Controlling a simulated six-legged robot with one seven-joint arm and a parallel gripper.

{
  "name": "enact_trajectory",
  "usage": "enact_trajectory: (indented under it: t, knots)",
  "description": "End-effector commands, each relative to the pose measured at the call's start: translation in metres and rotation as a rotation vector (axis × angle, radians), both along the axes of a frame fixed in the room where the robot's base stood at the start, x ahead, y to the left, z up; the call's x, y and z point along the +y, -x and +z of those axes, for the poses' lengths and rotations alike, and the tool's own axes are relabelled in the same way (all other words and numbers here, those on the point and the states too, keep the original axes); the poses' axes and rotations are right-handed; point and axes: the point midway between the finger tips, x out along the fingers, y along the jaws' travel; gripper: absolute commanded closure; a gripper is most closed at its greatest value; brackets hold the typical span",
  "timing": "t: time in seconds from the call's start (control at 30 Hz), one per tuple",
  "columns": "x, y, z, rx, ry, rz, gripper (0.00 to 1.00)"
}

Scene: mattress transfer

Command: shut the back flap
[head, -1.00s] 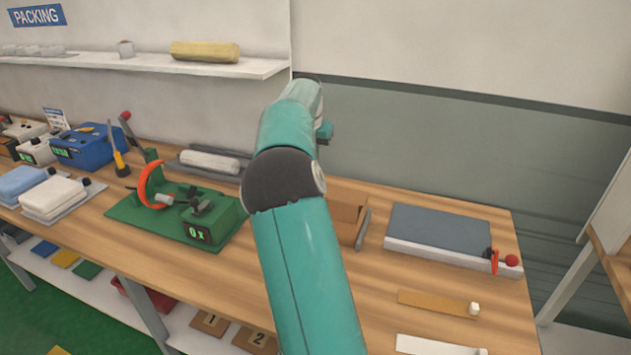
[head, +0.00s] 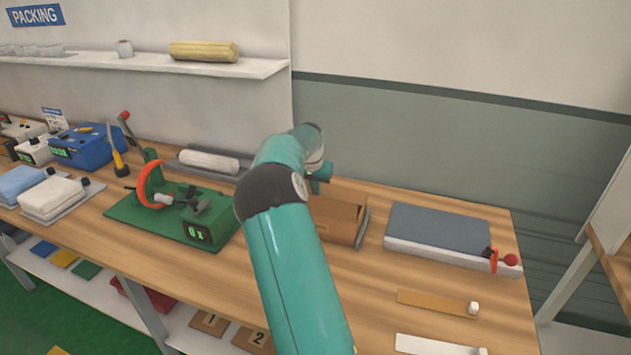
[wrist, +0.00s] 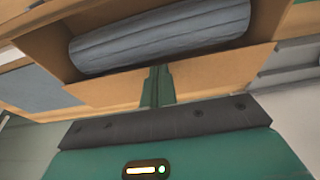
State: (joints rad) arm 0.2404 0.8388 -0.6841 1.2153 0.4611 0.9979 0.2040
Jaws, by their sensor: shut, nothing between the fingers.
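A brown cardboard box (head: 345,222) stands on the bench in the head view, partly hidden behind my arm. In the wrist view, the open box (wrist: 45,45) holds a ridged grey-blue roll (wrist: 160,38). The back flap (wrist: 105,89) extends out from the box edge nearest my gripper and is not folded over the roll. My gripper (wrist: 157,84) is shut and empty, its green fingers overlapping the middle of this flap in the picture. I cannot tell whether they touch it. In the head view, my gripper (head: 320,180) is at the box's far side, partly hidden.
A grey-topped board (head: 440,229) with a red-knobbed lever lies right of the box. A green fixture (head: 185,218) with an orange ring stands to the left. A white roll (head: 208,162) lies behind it. The wall is close behind the bench.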

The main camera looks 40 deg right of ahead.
Motion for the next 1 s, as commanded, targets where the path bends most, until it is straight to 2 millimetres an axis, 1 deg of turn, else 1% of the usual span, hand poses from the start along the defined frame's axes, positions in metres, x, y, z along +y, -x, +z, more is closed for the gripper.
enact_trajectory:
  t: [0.27,0.47,0.73,0.87,1.0]
  knots:
    - [0.0,0.0,-0.001,0.0,0.0,0.0,1.0]
    - [0.002,0.002,-0.015,0.001,-0.002,-0.001,1.0]
    - [0.004,0.003,-0.021,0.008,-0.006,-0.001,1.0]
    - [0.004,0.003,-0.019,0.008,-0.008,-0.001,1.0]
    - [0.004,0.002,-0.013,0.008,-0.008,0.0,1.0]
